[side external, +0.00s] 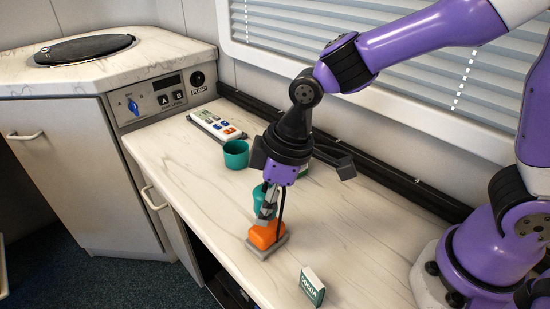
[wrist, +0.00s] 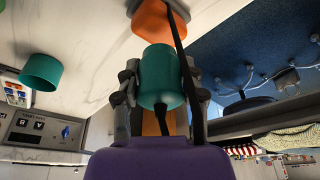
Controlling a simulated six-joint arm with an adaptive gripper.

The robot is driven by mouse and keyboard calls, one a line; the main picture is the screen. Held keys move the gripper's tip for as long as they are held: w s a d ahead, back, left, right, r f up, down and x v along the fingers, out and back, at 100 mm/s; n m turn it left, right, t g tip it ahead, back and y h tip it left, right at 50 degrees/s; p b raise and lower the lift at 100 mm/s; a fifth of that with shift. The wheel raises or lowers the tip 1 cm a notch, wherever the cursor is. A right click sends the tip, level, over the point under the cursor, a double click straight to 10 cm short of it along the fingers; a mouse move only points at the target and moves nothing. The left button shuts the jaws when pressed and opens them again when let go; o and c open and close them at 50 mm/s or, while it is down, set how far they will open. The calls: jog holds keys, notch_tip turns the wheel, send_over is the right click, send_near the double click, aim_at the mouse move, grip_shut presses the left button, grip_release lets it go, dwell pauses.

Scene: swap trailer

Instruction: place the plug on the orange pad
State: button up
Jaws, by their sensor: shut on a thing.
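The plug (wrist: 160,72) is a teal cylinder held between the two fingers of my gripper (wrist: 160,90) in the wrist view. In the side view the teal plug (side external: 262,199) shows partly behind my gripper (side external: 268,208). The orange pad (side external: 266,236) sits on a grey base near the front edge of the counter. It also shows at the top of the wrist view (wrist: 152,22), just beyond the plug. The plug is over or close to the pad. I cannot tell whether they touch.
A second teal cup-like piece (side external: 236,155) stands on the counter behind and left of the pad. A white remote-like panel (side external: 216,126) lies beyond it. A small green-and-white box (side external: 312,286) stands near the front edge, right of the pad. The counter's right middle is clear.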

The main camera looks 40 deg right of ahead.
jog(key=shift+f, duration=1.25)
jog(key=shift+f, duration=0.1)
jog(key=o, duration=1.1)
jog(key=shift+o, duration=0.2)
jog(key=v, duration=1.2)
jog(key=s+d+m+t+h, duration=0.2)
jog(key=s+d+m, duration=0.4)
jog(key=d+m, duration=0.3)
jog(key=d+t, duration=0.1)
jog(key=d, duration=0.2)
jog(key=shift+d+r, duration=0.2)
jog(key=shift+r, duration=0.05)
